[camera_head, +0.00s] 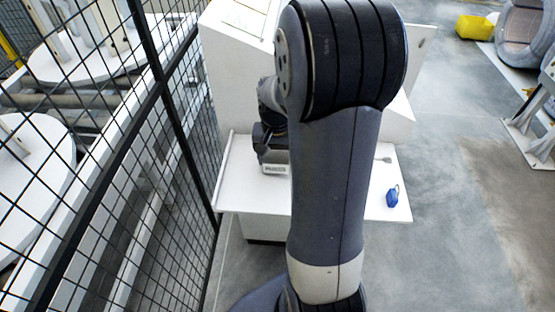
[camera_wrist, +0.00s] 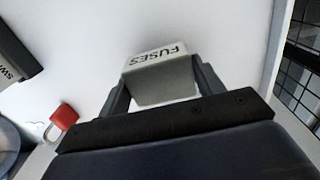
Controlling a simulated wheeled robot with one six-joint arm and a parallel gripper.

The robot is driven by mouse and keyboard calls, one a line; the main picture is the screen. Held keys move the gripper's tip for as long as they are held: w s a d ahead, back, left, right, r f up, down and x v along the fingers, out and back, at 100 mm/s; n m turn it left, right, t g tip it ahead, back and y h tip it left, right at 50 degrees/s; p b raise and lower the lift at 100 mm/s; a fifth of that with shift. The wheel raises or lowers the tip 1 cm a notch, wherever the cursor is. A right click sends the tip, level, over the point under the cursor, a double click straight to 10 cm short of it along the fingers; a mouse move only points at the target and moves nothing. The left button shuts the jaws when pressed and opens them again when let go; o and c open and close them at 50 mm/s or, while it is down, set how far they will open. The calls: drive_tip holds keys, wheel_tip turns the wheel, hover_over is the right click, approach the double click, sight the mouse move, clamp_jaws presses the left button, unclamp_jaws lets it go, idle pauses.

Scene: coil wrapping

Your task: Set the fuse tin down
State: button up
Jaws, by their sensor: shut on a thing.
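The fuse tin (camera_wrist: 165,86) is a small pale grey box with a white face lettered FUSES, in the middle of the wrist view. My gripper (camera_wrist: 161,76) is shut on it, with one dark finger along each side. In the head view, my gripper (camera_head: 268,150) is over the left part of the white worktop (camera_head: 238,190), partly behind my arm. The pale tin (camera_head: 275,169) shows just below it, close to the worktop. I cannot tell whether its underside touches the surface.
A red padlock (camera_wrist: 64,116) and a dark box lettered SW (camera_wrist: 14,58) lie left in the wrist view. A blue padlock (camera_head: 392,197) lies on the worktop's right part. A black mesh fence (camera_head: 120,150) stands to the left. My arm hides the worktop's middle.

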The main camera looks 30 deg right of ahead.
sight(276, 158)
drive_tip(key=shift+f, duration=0.6)
drive_tip(key=shift+f, duration=0.1)
drive_tip(key=o, duration=1.2)
drive_tip(key=shift+c, duration=0.2)
wheel_tip(276, 158, up, 12)
drive_tip(key=shift+s, duration=0.1)
